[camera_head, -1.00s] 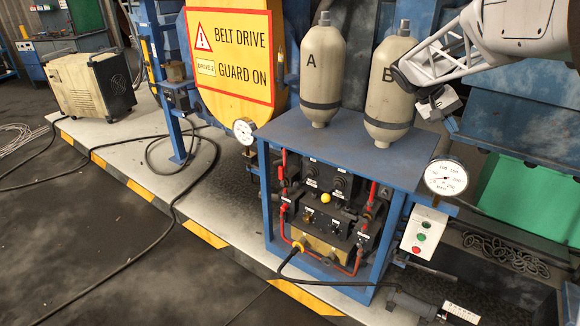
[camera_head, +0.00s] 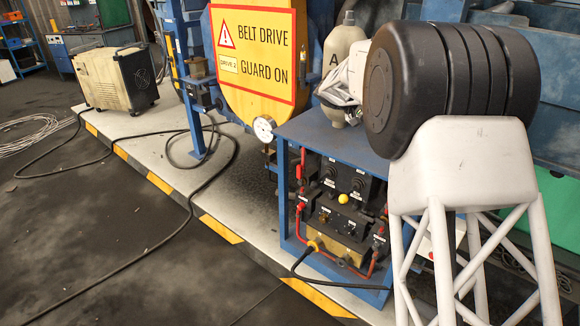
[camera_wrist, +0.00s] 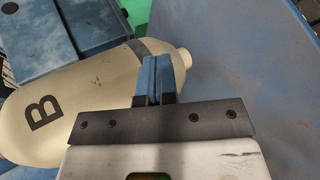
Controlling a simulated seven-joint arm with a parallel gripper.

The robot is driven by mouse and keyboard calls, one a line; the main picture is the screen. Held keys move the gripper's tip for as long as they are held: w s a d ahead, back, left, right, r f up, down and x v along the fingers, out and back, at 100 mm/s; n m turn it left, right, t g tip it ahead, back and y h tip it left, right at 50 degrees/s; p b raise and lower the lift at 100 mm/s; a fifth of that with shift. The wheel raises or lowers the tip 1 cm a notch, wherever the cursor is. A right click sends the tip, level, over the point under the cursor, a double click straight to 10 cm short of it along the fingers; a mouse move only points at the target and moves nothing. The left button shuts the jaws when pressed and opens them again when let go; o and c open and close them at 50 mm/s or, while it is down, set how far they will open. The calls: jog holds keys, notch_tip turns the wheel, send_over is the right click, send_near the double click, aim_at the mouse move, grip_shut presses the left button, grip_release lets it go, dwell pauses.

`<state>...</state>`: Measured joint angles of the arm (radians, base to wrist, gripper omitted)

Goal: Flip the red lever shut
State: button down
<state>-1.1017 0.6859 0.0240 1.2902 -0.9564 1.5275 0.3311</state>
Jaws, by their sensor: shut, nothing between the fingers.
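A slim red lever (camera_head: 303,163) stands upright at the left side of the control panel (camera_head: 345,190), under the blue bench top. The right side of the panel, where another red handle showed earlier, is largely hidden behind my arm. In the wrist view, my gripper (camera_wrist: 154,80) has its blue fingers pressed together, with nothing between them. The fingertips show against the cream bottle marked B (camera_wrist: 75,108), near its dark band; I cannot tell whether they touch. No red lever shows in the wrist view. My fingers cannot be made out in the head view.
The blue bench top (camera_head: 325,138) carries bottle A (camera_head: 340,50); bottle B is hidden in the head view. A round gauge (camera_head: 264,128) sits at the bench's left. A black cable (camera_head: 300,262) runs from the panel front.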

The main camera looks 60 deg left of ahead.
aim_at(300, 176)
jog(key=s+a+f, duration=0.2)
jog(key=s+a, duration=0.1)
jog(key=a, duration=0.2)
jog(key=s+a+f+n+t, duration=0.1)
jog(key=s+a+f, duration=0.1)
jog(key=s+a, duration=0.2)
jog(key=s+a+f+t, duration=0.1)
jog(key=s+a+f, duration=0.2)
jog(key=a, duration=0.2)
jog(key=shift+s+a, duration=0.15)
jog(key=shift+a, duration=0.15)
jog(key=s+a+f+n+t+y, duration=0.1)
jog(key=s+a+f+t, duration=0.2)
jog(key=s+a+f, duration=0.8)
jog(key=s+a+f+t, duration=0.3)
jog(key=a+f, duration=0.3)
jog(key=f, duration=0.4)
jog(key=shift+s+a+f, duration=0.4)
jog(key=shift+s, duration=0.15)
jog(key=x, duration=1)
jog(key=shift+d+r, duration=0.1)
